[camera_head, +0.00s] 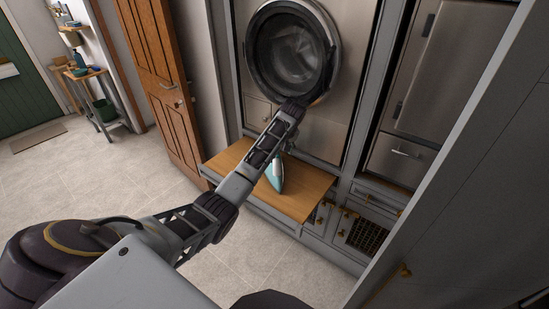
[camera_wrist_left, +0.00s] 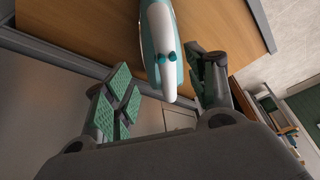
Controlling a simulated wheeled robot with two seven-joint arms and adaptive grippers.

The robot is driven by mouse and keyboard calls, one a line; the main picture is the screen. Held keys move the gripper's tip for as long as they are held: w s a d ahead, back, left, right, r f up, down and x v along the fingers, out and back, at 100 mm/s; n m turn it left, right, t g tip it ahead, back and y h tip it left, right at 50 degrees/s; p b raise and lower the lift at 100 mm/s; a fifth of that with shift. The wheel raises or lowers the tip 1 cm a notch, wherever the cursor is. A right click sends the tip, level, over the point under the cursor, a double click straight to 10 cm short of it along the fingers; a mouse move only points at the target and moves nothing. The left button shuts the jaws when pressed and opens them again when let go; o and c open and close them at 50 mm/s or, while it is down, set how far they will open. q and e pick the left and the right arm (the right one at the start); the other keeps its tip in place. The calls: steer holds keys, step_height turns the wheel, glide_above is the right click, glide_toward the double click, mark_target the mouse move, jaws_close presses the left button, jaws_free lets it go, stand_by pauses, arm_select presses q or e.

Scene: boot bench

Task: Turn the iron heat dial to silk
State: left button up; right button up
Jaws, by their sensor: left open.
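The iron (camera_head: 276,176) lies on the wooden bench top (camera_head: 310,186), partly covered by my left arm in the head view. In the left wrist view the iron (camera_wrist_left: 158,28) is white and teal, with two small dark teal knobs (camera_wrist_left: 167,57) near its rounded end. I cannot tell which knob is the heat dial, and no heat markings are readable. My left gripper (camera_wrist_left: 165,90) is open and empty, its green-padded fingers on either side of the iron's rounded end, with no clear contact. In the head view its fingers are mostly hidden. My right gripper is not in view.
A washing machine with a round door (camera_head: 291,50) is set into the cabinet behind the bench. An open wooden door (camera_head: 163,75) stands left of the bench. Drawers with brass knobs and a dark grille (camera_head: 364,236) are to the right. Tiled floor is clear at left.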

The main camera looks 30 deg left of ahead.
arm_select(q)
steer(key=shift+w+a+r+n, duration=0.3)
steer(key=shift+w+a+r, duration=0.1)
steer(key=shift+r, duration=0.3)
steer(key=shift+w+a+r+n, duration=0.3)
steer(key=shift+a+r, duration=0.05)
steer(key=shift+r, duration=0.3)
steer(key=shift+f, duration=0.1)
steer(key=shift+b+x, duration=0.35)
steer(key=shift+x, duration=6.4)
steer(key=shift+a, duration=0.15)
steer(key=c, duration=1)
